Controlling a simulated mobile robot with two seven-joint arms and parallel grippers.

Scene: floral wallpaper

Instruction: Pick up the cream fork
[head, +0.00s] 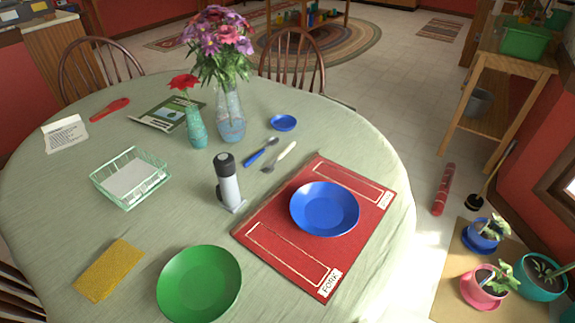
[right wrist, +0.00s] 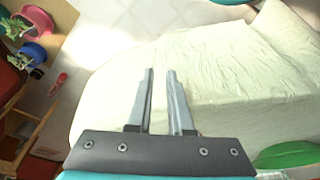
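The cream fork (head: 286,151) lies flat on the green tablecloth, above the red placemat's upper left edge. Its cream handle points up and right, and its metal tines point down and left. A blue-handled spoon (head: 260,153) lies just left of it, apart from it. My right gripper (right wrist: 160,72) shows in the right wrist view with a gap between its fingers and nothing in it. Pale cloth lies beyond the fingers. The fork cannot be made out in that view. Neither gripper shows in the head view.
The red placemat (head: 275,237) holds a blue plate (head: 324,209). A green plate (head: 199,284) lies nearer.

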